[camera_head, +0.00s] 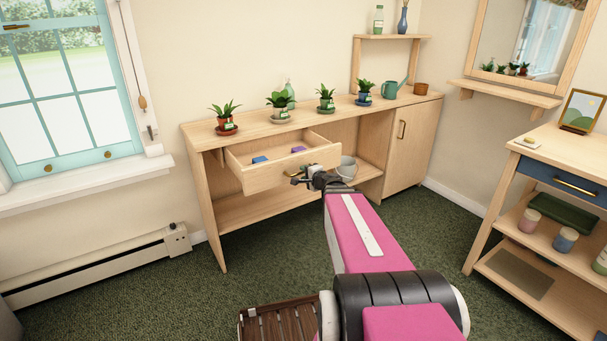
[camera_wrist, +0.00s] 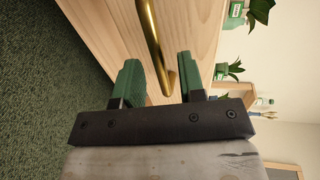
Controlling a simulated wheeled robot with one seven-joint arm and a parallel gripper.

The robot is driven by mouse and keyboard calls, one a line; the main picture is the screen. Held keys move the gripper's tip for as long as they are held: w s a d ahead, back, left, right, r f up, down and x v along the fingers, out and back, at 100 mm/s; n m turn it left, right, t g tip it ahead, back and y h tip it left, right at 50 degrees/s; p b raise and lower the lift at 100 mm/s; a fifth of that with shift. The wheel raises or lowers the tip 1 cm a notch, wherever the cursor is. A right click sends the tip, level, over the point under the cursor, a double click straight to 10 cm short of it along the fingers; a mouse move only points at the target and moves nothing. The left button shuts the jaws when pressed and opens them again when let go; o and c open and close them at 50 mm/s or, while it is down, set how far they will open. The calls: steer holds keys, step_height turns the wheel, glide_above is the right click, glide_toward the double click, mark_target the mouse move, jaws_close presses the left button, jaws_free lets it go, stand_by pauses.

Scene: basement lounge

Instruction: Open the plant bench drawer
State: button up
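The plant bench (camera_head: 207,187) is pale wood and stands against the back wall. Its drawer (camera_head: 265,179) is pulled well out, with a blue item (camera_head: 260,160) and a purple item (camera_head: 298,150) inside. In the wrist view, the drawer front (camera_wrist: 110,25) carries a brass bar handle (camera_wrist: 153,40). My gripper (camera_wrist: 158,80) has its two green fingers apart, one on each side of the handle's lower end, with gaps showing. In the head view, my gripper (camera_head: 303,179) is at the drawer front and hides part of it.
Several potted plants (camera_head: 280,105) stand on the bench top, with a watering can (camera_head: 391,89) to the right. A grey bucket (camera_head: 347,168) sits on the lower shelf. A wooden cart (camera_head: 482,232) stands at right. Carpet (camera_head: 180,285) is clear at left.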

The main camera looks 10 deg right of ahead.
steer(key=v, duration=0.8)
steer(key=shift+s, duration=0.4)
steer(key=shift+d, duration=0.15)
steer(key=s+a+f+n+g+y, duration=0.2)
steer(key=s+a+f+n+g, duration=0.4)
steer(key=a+f+n+g, duration=0.5)
steer(key=s+f+n+g+h, duration=0.3)
steer(key=s+f+h, duration=0.1)
steer(key=s+h, duration=0.2)
steer(key=shift+s+d+f+g+h, duration=0.3)
steer(key=shift+s+f+g+h, duration=0.1)
steer(key=shift+s, duration=0.1)
stand_by(0.4)
